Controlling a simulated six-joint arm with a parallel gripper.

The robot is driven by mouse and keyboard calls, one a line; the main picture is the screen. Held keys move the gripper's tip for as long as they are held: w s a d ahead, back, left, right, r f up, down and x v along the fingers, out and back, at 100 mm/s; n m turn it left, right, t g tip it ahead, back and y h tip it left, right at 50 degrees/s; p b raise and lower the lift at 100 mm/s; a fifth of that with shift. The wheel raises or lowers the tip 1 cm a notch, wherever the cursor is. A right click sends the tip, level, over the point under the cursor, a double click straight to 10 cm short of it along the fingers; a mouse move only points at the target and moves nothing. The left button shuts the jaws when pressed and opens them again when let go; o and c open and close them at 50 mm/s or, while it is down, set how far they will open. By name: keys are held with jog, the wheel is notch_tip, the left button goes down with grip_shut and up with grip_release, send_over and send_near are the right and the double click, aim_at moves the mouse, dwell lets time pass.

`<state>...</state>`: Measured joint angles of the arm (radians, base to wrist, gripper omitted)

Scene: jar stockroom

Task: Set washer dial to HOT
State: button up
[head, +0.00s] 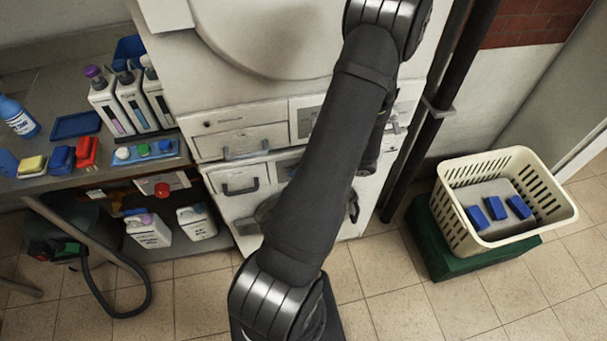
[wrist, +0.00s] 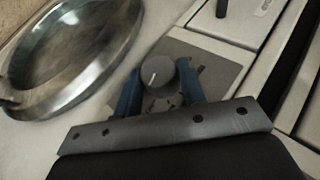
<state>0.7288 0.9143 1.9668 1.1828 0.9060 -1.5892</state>
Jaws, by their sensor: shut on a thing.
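The washer dial (wrist: 157,76) is a round dark grey knob with a light pointer line, in the middle of the wrist view. It sits on a grey panel (wrist: 208,64) of the washer. My gripper (wrist: 160,90) has its two blue fingers on either side of the dial and is shut on it. The pointer line is tilted slightly off the vertical of the picture. I cannot read any HOT mark. In the head view the white washer (head: 240,115) stands behind my arm, which hides the dial and my fingertips.
A round glass door (wrist: 75,50) is left of the dial. A cream basket (head: 455,205) with blue blocks sits on a green base (head: 430,250) at right. Bottles (head: 130,100) and coloured items fill the left shelf. White jugs (head: 148,230) stand below. The tiled floor at front is mostly clear.

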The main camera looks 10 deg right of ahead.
jog(key=o, duration=1)
jog(key=v, duration=1.7)
jog(key=shift+r, duration=0.15)
jog(key=x, duration=1.7)
jog(key=shift+f, duration=0.2)
